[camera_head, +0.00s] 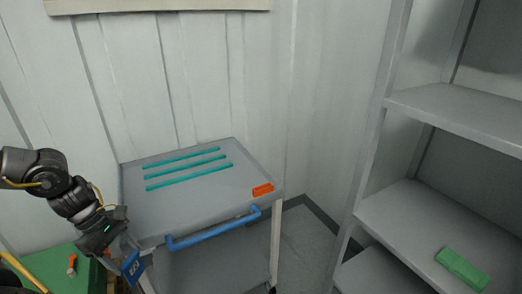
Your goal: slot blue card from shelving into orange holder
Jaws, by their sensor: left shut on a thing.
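The blue card (132,267) is at the lower left, with a small pale mark on its face. My left gripper (122,254) is shut on it and holds it tilted, beside the cart's front left corner. The orange holder (262,190) is a small block on the cart's top at its right front corner. The card is well to the left of the holder and apart from it. The grey shelving (420,228) stands on the right. My right gripper is not in view.
The grey cart (190,212) has teal strips (188,167) on top and a blue handle (212,232) along its front. A green case (462,269) lies on a shelf. A green surface (65,262) at the lower left bears a small orange item (72,264).

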